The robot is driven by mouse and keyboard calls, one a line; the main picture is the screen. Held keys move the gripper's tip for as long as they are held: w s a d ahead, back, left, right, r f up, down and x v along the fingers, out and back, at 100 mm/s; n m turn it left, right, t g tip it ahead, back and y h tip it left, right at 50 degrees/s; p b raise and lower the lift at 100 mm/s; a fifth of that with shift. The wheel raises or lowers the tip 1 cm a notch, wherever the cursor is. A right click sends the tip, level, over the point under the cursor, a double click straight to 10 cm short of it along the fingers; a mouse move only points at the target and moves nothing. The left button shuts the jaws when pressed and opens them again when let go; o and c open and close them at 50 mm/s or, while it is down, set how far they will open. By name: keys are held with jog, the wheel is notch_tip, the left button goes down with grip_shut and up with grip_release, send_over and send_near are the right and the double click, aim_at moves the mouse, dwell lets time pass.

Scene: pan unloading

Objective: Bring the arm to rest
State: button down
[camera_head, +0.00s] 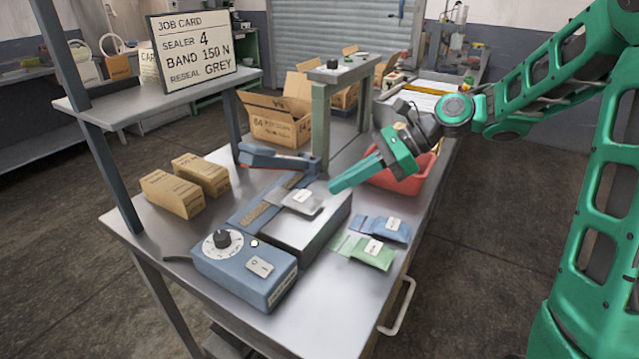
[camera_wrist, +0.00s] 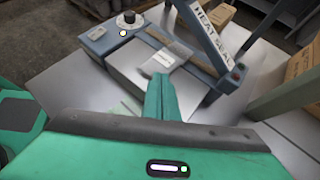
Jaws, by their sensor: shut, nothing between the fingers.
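My green gripper (camera_head: 333,187) is shut and empty. It hangs in the air over the bench, near the grey pouch (camera_head: 302,200) on the sealer's silver plate. In the wrist view its closed fingers (camera_wrist: 159,84) point at the grey pouch (camera_wrist: 166,56); I cannot tell whether they touch it. The blue heat sealer (camera_head: 245,266) stands on the bench with its dial and switch at the front and its arm raised. My arm reaches in from the right, above a red bin (camera_head: 408,184) that it partly hides.
A blue pouch (camera_head: 384,228) and a green pouch (camera_head: 365,252) lie right of the sealer. Two brown cartons (camera_head: 172,194) stand left. A job card (camera_head: 193,51) stands on the shelf. A small raised stand (camera_head: 320,80) is behind. The bench's front right is clear.

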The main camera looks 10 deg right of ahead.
jog(key=s+d+f+n+h, duration=0.1)
jog(key=d, duration=0.2)
jog(key=s+d+f+n+h, duration=0.1)
jog(key=d, duration=0.3)
jog(key=s+d+f+n+t+h, duration=0.1)
jog(key=d+h, duration=0.1)
jog(key=d, duration=0.1)
jog(key=shift+s+d+f, duration=0.2)
jog(key=shift+s+d, duration=0.1)
jog(key=shift+d, duration=0.05)
jog(key=s+d+f+n+h, duration=0.1)
jog(key=s+d+n+h, duration=0.2)
jog(key=s+d, duration=0.6)
jog(key=s+d+n+g+h, duration=0.1)
jog(key=s+d+n+h, duration=0.3)
jog(key=s+d, duration=0.5)
jog(key=s+n, duration=0.2)
jog(key=s, duration=0.3)
jog(key=shift+s+d+f, duration=0.15)
jog(key=shift+s+f, duration=0.25)
jog(key=shift+w+f+g, duration=0.25)
jog(key=shift+w+g, duration=0.05)
jog(key=shift+w, duration=0.35)
